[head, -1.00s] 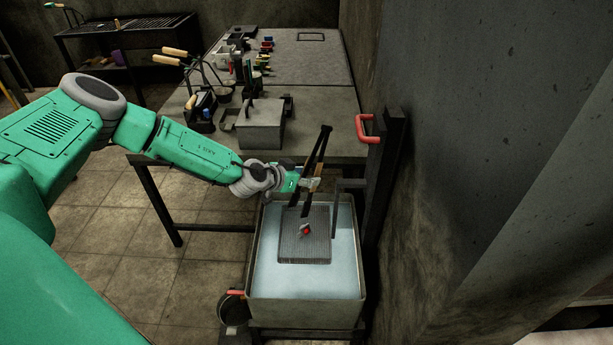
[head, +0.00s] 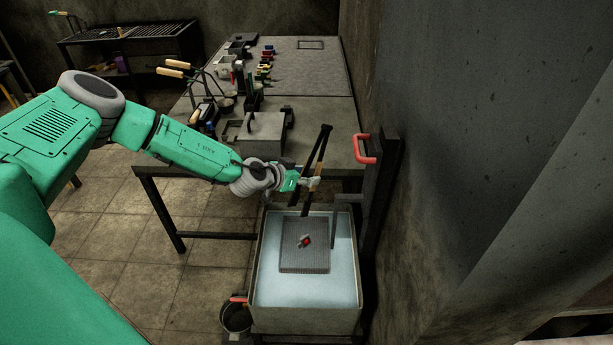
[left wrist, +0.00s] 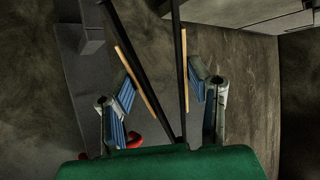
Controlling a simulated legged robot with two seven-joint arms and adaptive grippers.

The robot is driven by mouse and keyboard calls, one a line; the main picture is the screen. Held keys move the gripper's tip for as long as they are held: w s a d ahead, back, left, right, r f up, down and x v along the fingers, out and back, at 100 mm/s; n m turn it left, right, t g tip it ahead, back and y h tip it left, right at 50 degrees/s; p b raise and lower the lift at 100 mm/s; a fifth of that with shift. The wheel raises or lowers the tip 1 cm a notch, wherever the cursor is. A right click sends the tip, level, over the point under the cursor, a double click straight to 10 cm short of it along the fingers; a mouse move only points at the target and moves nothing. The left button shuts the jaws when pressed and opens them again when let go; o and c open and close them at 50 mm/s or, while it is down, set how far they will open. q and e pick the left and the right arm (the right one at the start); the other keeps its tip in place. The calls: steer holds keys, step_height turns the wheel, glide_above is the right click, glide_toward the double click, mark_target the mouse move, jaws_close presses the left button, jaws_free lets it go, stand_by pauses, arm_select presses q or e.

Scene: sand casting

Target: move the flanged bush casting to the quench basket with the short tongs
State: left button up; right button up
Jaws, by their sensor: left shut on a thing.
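My left gripper (head: 312,183) is shut on the short tongs (head: 321,148), which it holds steeply tilted above the back of the quench tank. In the left wrist view the tongs' dark arms (left wrist: 144,62) and wooden strips run between my finger pads. The flanged bush casting (head: 305,241), small and glowing red, lies on the grey mesh quench basket (head: 305,262) in the tank. The tongs' lower tips show above the casting in the picture, with a gap between. The casting is not seen in the left wrist view. My right gripper is not in view.
The quench tank (head: 258,270) holds pale blue water. A dark post with a red handle (head: 363,149) stands at its right, near the wall. Behind is a workbench (head: 325,115) with a lidded metal box (head: 263,135) and several tools. A bucket (head: 236,315) stands left of the tank.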

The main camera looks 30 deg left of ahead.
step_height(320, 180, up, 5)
steer(key=p, duration=0.4)
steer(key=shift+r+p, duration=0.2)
steer(key=shift+p, duration=0.15)
